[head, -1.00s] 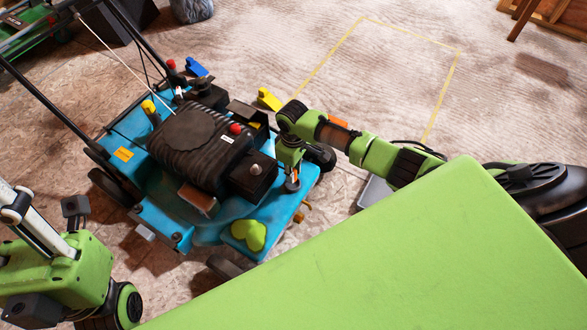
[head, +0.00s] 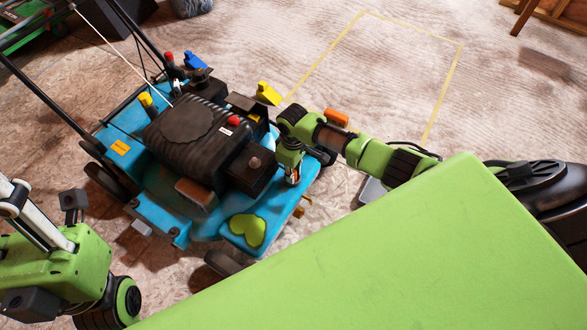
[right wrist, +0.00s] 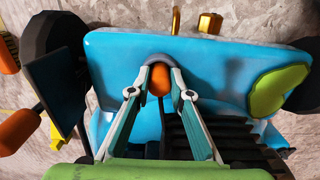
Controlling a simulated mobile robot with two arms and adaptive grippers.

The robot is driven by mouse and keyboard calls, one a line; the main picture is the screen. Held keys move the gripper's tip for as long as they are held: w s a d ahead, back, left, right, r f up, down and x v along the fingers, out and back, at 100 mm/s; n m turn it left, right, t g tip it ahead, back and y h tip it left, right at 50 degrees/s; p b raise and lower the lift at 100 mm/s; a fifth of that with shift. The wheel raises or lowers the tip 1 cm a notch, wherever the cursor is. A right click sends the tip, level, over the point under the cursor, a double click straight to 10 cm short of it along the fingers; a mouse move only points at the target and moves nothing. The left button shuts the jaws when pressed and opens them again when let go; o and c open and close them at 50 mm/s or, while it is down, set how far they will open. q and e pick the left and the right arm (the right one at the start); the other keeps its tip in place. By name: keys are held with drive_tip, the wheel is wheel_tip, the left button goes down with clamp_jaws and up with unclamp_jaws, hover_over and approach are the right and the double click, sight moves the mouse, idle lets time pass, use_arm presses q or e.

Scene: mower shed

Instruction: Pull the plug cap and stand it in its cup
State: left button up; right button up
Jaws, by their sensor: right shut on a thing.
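The blue mower (head: 150,205) stands at centre left in the head view. My right gripper (head: 293,174) reaches down at the engine's front right corner, above the deck. In the right wrist view, its two fingers (right wrist: 158,78) are closed around a small orange and dark grey piece (right wrist: 159,80), which looks like the plug cap. Whether it still sits on its plug is hidden. My left gripper's fingers are not in view; only part of my left arm shows at the lower left. I cannot make out the cup for certain.
A yellow-green heart-shaped pad (head: 247,231) lies on the deck's front. The black engine (head: 200,140) has red and yellow knobs around it. An orange piece (head: 336,117) shows behind my right arm. A yellow-taped floor area (head: 380,70) at the back is clear.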

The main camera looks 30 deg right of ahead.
drive_tip(key=o, duration=1)
drive_tip(key=shift+r, duration=0.1)
